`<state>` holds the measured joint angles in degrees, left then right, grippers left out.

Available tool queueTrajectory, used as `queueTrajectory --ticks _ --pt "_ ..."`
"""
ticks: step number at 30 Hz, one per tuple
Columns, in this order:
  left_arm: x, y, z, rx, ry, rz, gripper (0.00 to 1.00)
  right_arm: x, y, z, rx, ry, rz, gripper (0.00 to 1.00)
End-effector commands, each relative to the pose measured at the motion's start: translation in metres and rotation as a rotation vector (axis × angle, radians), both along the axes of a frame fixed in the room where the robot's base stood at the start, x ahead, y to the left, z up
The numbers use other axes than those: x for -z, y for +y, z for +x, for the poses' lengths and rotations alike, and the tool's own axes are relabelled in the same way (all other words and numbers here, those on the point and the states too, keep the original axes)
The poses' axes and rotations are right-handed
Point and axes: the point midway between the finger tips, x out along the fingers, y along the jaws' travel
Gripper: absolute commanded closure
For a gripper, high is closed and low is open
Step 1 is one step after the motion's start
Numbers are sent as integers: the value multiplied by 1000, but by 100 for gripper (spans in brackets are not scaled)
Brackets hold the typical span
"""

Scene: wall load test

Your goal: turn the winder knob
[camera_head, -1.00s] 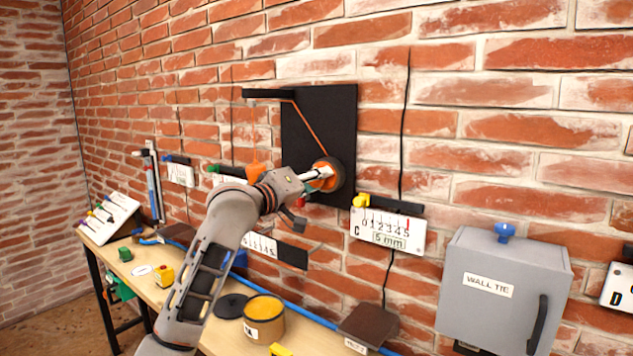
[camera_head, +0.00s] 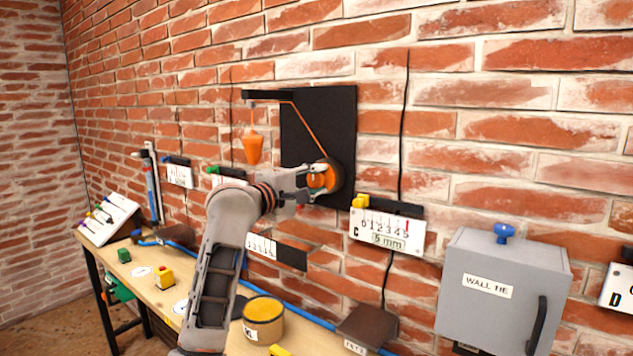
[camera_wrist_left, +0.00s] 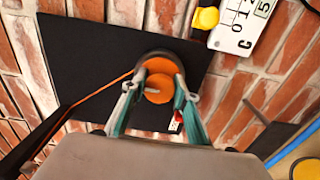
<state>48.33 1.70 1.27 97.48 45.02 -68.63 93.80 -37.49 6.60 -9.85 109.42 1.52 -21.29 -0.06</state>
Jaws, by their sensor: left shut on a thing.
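The winder has a dark round drum with an orange knob (camera_head: 325,180) on a black board (camera_head: 332,120) on the brick wall. My left gripper (camera_head: 312,178) reaches it from the left and is shut on the knob. In the left wrist view the two fingers (camera_wrist_left: 156,92) sit on either side of the orange knob (camera_wrist_left: 158,80), which has a raised grip. An orange cord (camera_head: 308,125) runs from the drum up to a black bracket (camera_head: 267,95). An orange plumb bob (camera_head: 253,148) hangs below the bracket. My right gripper is not in view.
A gauge card marked C (camera_head: 388,232) is right of the winder. A grey box labelled WALL TIE (camera_head: 505,290) stands further right.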

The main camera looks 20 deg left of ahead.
Motion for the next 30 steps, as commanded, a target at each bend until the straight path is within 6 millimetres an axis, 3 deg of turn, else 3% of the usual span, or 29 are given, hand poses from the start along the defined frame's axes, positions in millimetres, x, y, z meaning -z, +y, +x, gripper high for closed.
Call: queueTrajectory --ticks 17,18,19,30 --pt "-1 0 0 0 10 -29 92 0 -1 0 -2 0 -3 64" --pt "-1 0 0 0 10 -29 60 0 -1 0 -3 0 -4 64" --pt "-1 0 0 0 9 -29 54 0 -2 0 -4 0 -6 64" --pt "0 1 -1 0 9 -28 54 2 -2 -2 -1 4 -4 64"
